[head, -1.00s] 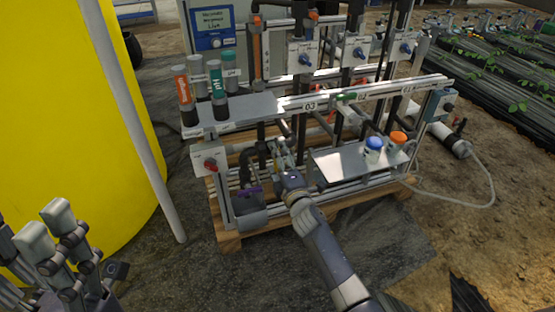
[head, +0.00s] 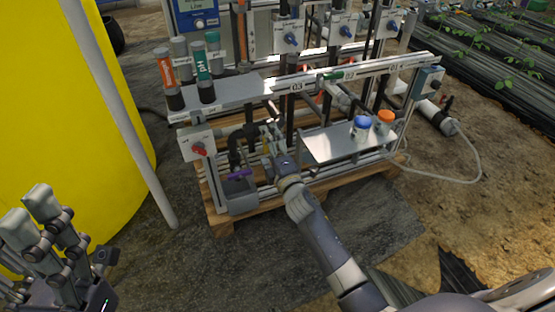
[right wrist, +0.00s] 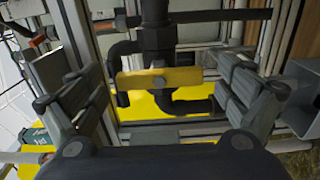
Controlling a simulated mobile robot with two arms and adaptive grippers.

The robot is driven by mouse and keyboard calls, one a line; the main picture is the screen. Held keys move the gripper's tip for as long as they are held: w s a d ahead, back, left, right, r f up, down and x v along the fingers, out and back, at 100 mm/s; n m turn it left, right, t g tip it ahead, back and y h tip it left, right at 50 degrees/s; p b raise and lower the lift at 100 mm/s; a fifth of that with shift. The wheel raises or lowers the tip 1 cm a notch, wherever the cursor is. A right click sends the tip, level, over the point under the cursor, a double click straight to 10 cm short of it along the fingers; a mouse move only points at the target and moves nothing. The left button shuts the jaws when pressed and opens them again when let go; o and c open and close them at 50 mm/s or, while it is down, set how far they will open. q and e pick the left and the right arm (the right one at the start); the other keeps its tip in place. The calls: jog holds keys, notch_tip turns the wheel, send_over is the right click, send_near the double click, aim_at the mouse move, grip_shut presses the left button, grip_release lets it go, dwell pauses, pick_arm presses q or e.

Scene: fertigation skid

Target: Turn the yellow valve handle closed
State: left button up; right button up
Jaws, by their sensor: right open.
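The yellow valve handle (right wrist: 160,78) is a flat bar lying crosswise in front of a vertical black pipe (right wrist: 156,38) in the right wrist view. My right gripper (right wrist: 160,86) is open, with one finger on each side of the handle and a clear gap to both of its ends. In the head view my right gripper (head: 274,142) is at the skid's lower front, beside black pipework, and the handle there is mostly hidden. My left gripper (head: 36,215) is at the lower left, away from the skid, and its finger gap is unclear.
A red knob (head: 198,149) on a grey box is left of the pipework. A metal shelf (head: 325,146) carries blue-capped and orange-capped bottles to the right. A white pole (head: 117,110) and yellow tank (head: 45,120) stand left. The ground before the skid looks clear.

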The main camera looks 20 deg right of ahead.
jog(key=s, duration=1)
jog(key=shift+s+d, duration=0.15)
